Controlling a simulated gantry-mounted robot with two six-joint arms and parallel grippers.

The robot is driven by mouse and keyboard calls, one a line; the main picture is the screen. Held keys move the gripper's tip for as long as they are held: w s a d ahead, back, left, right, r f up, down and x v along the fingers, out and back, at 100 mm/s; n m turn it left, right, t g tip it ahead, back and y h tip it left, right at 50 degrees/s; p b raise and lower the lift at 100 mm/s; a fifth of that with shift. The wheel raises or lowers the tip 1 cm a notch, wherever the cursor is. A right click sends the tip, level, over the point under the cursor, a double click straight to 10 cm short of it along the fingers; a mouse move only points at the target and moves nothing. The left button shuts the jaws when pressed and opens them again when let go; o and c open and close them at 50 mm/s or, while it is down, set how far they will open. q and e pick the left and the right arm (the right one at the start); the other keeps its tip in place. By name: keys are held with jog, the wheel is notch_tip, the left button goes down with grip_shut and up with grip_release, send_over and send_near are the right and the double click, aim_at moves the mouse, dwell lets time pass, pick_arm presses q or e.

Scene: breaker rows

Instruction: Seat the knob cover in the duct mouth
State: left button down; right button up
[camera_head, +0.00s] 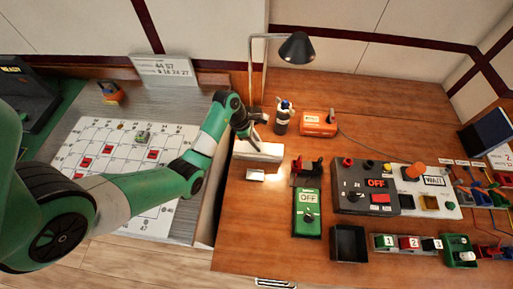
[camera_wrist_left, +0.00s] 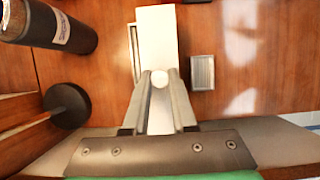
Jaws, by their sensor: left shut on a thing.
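My left gripper (camera_head: 254,138) is at the white box-shaped duct (camera_head: 262,152) on the wooden desk. The knob cover is over the long white duct (camera_wrist_left: 156,38) in that view. I cannot tell whether it touches the duct, and the duct mouth is not clearly visible. In the head view the fingers hide the knob cover. My right gripper is not in view.
A small pale ribbed block (camera_head: 255,175) lies in front of the duct; it also shows in the wrist view (camera_wrist_left: 203,72). A lamp (camera_head: 297,48), a dark bottle (camera_head: 283,118) and an orange box (camera_head: 318,124) stand behind. A green OFF box (camera_head: 307,213) is to the right.

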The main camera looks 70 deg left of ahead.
pick_arm(q)
jog(key=shift+w+a+f, duration=0.25)
jog(key=shift+a+f, duration=0.75)
jog(key=shift+f, duration=0.25)
jog(key=shift+f+b, duration=0.35)
jog(key=shift+f, duration=1.2)
jog(key=c, duration=0.7)
grip_release()
jog(key=shift+f, duration=0.15)
jog(key=shift+r, duration=0.25)
jog(key=p+v, duration=0.2)
jog(key=v, duration=1)
jog(key=shift+s+a+f, duration=0.1)
